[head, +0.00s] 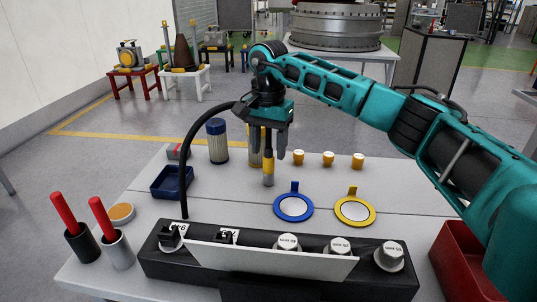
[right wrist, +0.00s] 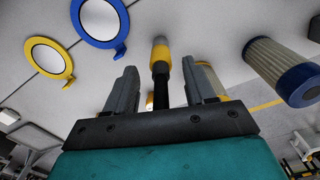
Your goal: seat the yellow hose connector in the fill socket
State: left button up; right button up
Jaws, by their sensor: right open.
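The yellow hose connector (head: 267,166), a yellow band with a grey tip, points down between the fingers of my right gripper (head: 268,147). In the right wrist view the connector (right wrist: 160,52) lies between the open fingertips (right wrist: 160,85), with a visible gap on each side. A black hose (head: 187,150) arches from beside the gripper down to the left end of the black block (head: 155,265). The block carries two dark square fittings at its left and several white-labelled round caps. I cannot tell which is the fill socket. My left gripper is out of view.
Blue (head: 293,207) and yellow (head: 355,210) rings lie behind the block. A blue-capped filter (head: 217,143), a blue tray (head: 172,182), red-handled tools in cups (head: 117,250) and several small yellow-sided pieces (head: 328,159) stand around. A red bin (head: 460,262) is at right.

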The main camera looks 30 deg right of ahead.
aim_at(269, 157)
notch_tip(269, 157, up, 8)
jog(key=shift+r, duration=0.15)
jog(key=shift+o, duration=0.4)
jog(key=shift+r, duration=0.35)
jog(key=m+b, duration=0.1)
jog(key=m, duration=0.2)
jog(key=shift+d+f+b, duration=0.1)
jog(key=shift+f+b, duration=0.25)
jog(key=shift+f, duration=0.05)
jog(key=m, duration=0.1)
jog(key=m+b, duration=0.1)
jog(key=m, duration=0.2)
jog(key=shift+w+d+f, duration=0.1)
jog(key=shift+w+f, duration=0.05)
jog(key=shift+f, duration=0.1)
jog(key=shift+f+m, duration=0.3)
notch_tip(269, 157, down, 7)
jog(key=shift+r+b, duration=0.2)
jog(key=shift+b, duration=0.25)
notch_tip(269, 157, down, 6)
jog(key=shift+r, duration=0.25)
grip_shut()
